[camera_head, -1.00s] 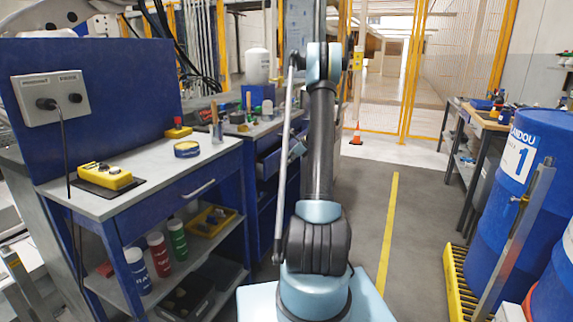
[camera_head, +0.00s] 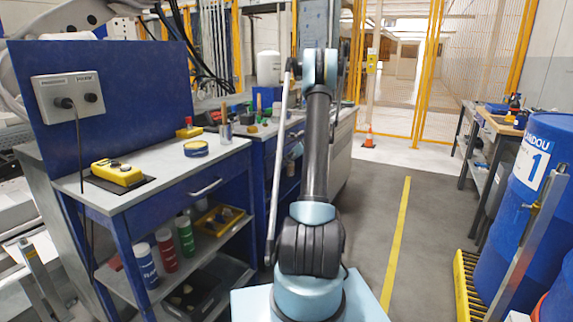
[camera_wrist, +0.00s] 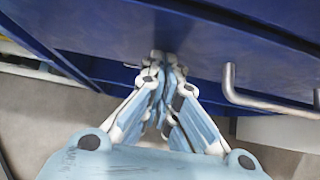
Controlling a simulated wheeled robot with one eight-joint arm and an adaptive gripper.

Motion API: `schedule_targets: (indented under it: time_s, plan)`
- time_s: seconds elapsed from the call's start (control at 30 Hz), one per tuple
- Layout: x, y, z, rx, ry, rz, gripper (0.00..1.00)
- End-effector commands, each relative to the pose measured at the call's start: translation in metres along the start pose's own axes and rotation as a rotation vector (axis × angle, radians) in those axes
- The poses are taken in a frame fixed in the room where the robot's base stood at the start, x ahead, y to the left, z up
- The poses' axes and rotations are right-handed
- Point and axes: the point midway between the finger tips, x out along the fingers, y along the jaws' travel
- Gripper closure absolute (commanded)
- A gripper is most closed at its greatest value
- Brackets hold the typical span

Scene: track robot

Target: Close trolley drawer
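The blue trolley (camera_head: 262,172) stands behind the nearer workbench, partly hidden by my arm. In the wrist view, a blue drawer front (camera_wrist: 205,45) fills the upper part, with a grey bar handle (camera_wrist: 262,101) on the right. My gripper (camera_wrist: 164,58) has its fingers together, with nothing seen between them. The fingertips are at the blue front, left of the handle; I cannot tell whether they touch it. In the head view my gripper (camera_head: 296,151) shows small beside my arm. The drawer's sides are hidden, so any remaining gap is unclear.
A workbench (camera_head: 150,178) with a handled drawer (camera_head: 207,187), a yellow control box (camera_head: 117,173) and bottles below stands at left. Blue barrels (camera_head: 520,190) and a yellow pallet (camera_head: 467,285) stand at right. Grey floor (camera_head: 373,195) is open between them.

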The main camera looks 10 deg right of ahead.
Motion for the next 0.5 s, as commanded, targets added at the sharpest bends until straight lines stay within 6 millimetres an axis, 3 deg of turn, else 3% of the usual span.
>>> schedule_targets:
  time_s: [0.27, 0.5]
  plan:
    - [-0.021, -0.005, -0.022, -0.001, 0.0, 0.002, 1.0]
    - [-0.072, -0.004, -0.023, 0.0, 0.002, 0.001, 1.0]
